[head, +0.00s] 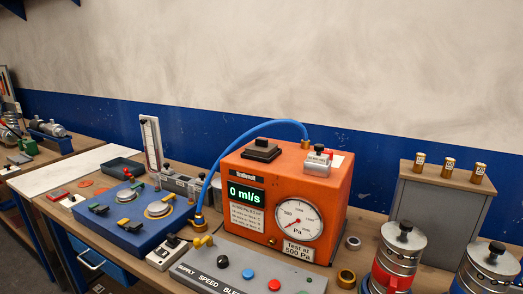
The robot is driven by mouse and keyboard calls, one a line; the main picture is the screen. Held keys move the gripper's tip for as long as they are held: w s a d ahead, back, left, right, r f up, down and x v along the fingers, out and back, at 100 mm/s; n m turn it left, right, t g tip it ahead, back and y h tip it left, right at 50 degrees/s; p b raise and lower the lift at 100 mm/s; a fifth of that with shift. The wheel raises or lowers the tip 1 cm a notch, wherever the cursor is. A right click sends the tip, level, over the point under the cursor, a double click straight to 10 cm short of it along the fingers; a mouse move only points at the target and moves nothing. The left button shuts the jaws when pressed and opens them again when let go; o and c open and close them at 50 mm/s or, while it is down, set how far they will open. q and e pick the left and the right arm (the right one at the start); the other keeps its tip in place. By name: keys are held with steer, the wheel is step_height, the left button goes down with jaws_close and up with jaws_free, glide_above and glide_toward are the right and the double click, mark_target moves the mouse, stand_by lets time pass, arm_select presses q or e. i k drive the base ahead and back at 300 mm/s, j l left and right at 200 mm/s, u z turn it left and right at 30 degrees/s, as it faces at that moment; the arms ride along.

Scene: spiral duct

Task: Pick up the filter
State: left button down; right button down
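Neither of my grippers is in view. No object carries a readable label saying filter, so I cannot tell which one it is. A metal canister with a black knob and a red lower band (396,258) stands at the front right of the bench. A second metal canister with a black knob and a blue lower part (486,269) stands right of it, cut off by the picture edge. Several small brass cylinders, one of them here (449,164), stand on top of a grey box (437,210) behind the canisters.
An orange tester (334,208) with a display and a dial stands mid-bench, with a blue hose (236,141) arching over it. A grey control panel (232,272) lies in front. A brass ring (346,278) and a blue fixture (118,222) flank them. Little bench is free here.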

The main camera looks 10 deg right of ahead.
mark_target(260, 148)
steer(key=i+j+z, duration=0.1)
steer(key=j, duration=0.3)
steer(key=i+j+z, duration=0.1)
steer(key=i+j, duration=0.15)
steer(key=j, duration=0.15)
steer(key=i+j+z, duration=0.1)
steer(key=j, duration=0.3)
steer(key=i+j+z, duration=0.1)
steer(key=i+j, duration=0.15)
steer(key=j, duration=0.2)
steer(key=i+j+z, duration=0.1)
steer(key=j, duration=0.3)
steer(key=i+j+z, duration=0.1)
steer(key=j, duration=0.35)
